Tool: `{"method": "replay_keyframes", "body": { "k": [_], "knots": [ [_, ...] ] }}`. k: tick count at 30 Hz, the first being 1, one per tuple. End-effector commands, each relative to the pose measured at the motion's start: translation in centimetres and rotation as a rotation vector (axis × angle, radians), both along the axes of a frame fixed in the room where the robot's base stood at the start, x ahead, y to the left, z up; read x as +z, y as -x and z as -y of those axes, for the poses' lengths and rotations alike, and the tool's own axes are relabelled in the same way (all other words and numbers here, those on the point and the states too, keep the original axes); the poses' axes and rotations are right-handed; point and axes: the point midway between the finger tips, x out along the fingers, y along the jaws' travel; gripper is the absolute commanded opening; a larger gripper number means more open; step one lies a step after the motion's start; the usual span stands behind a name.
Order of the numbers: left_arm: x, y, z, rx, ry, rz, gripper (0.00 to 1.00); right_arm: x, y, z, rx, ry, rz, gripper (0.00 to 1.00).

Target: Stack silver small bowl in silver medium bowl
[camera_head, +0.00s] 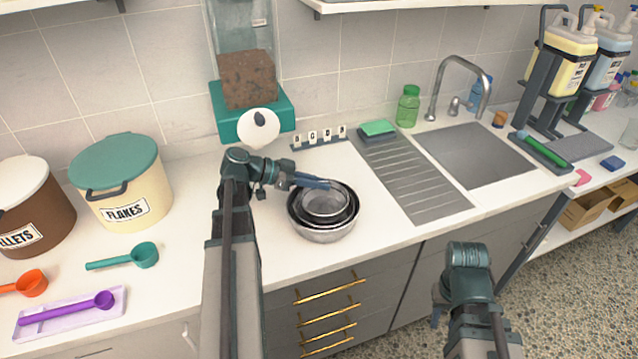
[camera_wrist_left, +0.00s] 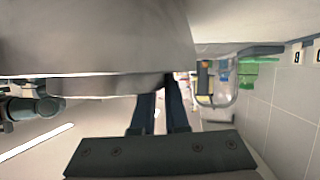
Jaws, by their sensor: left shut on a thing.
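The silver small bowl (camera_head: 325,202) is the innermost of the nested bowls on the counter. Dark rings of wall show around it, and a wider silver bowl (camera_head: 322,234) forms the outside. I cannot tell how deep the small bowl sits or which wall is the medium bowl's. My left gripper (camera_head: 328,185) reaches in from the left and is shut on the small bowl's far rim. In the left wrist view, the fingers (camera_wrist_left: 160,112) meet the edge of a large grey bowl surface (camera_wrist_left: 95,45).
A dispenser with a teal base (camera_head: 285,122) stands behind the left gripper. A ribbed drainboard (camera_head: 415,180) and sink (camera_head: 475,155) lie to the right. The flakes tub (camera_head: 120,180) and scoops (camera_head: 130,257) are left. Counter in front of the bowls is narrow.

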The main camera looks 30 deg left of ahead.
Motion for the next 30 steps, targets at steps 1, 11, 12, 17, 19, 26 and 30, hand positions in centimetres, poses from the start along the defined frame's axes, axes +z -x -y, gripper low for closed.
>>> {"method": "replay_keyframes", "body": {
  "k": [1,11,12,17,19,26,30],
  "knots": [
    [-0.3,0.0,0.0,0.000,0.000,0.000,0.00,-0.3,0.0,0.0,0.000,0.000,0.000,0.36],
    [-0.4,0.0,0.0,0.000,0.000,0.000,0.37,-0.4,0.0,0.0,0.000,0.000,0.000,0.36],
    [-0.4,0.0,0.0,0.000,0.000,0.000,0.42,-0.4,0.0,0.0,0.000,0.000,0.000,0.36],
    [-0.4,0.0,0.0,0.001,0.000,0.000,0.42,-0.4,0.0,0.0,0.000,0.000,0.000,0.36],
    [-0.4,0.0,0.0,0.001,0.000,0.000,0.42,-0.4,0.0,0.0,0.000,0.000,0.000,0.36],
    [1.6,0.1,-0.3,0.002,0.000,0.000,0.42,1.6,0.0,0.0,0.000,0.000,0.000,0.36],
    [2.7,1.9,-2.8,0.006,0.000,-0.001,0.42,2.7,0.0,0.0,0.000,0.000,0.000,0.36]
  ]
}}
